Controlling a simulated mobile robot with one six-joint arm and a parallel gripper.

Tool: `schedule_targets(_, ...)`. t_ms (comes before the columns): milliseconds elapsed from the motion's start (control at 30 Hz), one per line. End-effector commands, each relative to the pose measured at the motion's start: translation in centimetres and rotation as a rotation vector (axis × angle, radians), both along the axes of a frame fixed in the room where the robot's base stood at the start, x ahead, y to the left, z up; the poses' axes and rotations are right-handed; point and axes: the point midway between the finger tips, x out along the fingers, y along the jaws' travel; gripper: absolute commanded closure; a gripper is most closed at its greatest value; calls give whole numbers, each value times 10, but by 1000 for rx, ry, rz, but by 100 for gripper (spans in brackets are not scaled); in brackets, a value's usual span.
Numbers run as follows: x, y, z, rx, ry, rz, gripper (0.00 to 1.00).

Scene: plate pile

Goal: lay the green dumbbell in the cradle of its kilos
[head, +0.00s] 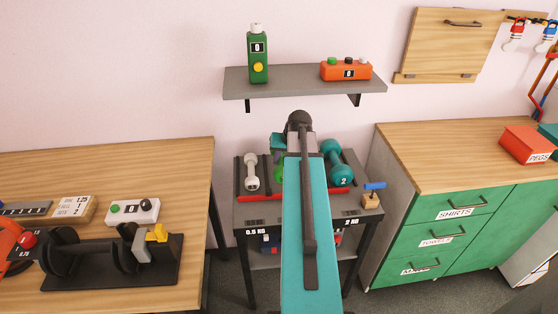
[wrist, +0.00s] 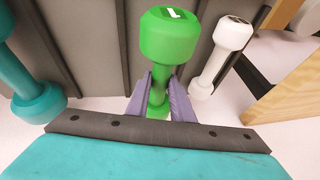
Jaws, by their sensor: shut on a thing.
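The green dumbbell (wrist: 167,40), marked 1 on its end, stands out in the wrist view between the fingers of my gripper (wrist: 158,92). The gripper is shut on its handle. In the head view only a sliver of the green dumbbell (head: 279,173) shows; my arm hides the rest and my fingers. The rack (head: 245,205) has cradles with dark dividers. The green dumbbell is over its middle part, between the white and teal dumbbells; I cannot tell whether it touches the cradle. The front labels read 0.5 KG at left and 2 KG at right; the middle is hidden.
A white dumbbell (head: 251,171) lies at the rack's left, and a teal dumbbell (head: 337,163) marked 2 at its right. A shelf (head: 305,84) hangs above. A wooden table (head: 190,170) is at left, a green cabinet (head: 455,240) at right.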

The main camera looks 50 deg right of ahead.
Motion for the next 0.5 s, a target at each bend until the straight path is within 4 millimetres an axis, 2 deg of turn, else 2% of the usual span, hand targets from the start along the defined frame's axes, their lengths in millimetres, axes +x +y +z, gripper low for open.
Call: schedule_targets(500,1,0,-30,-1,-3,0,100)
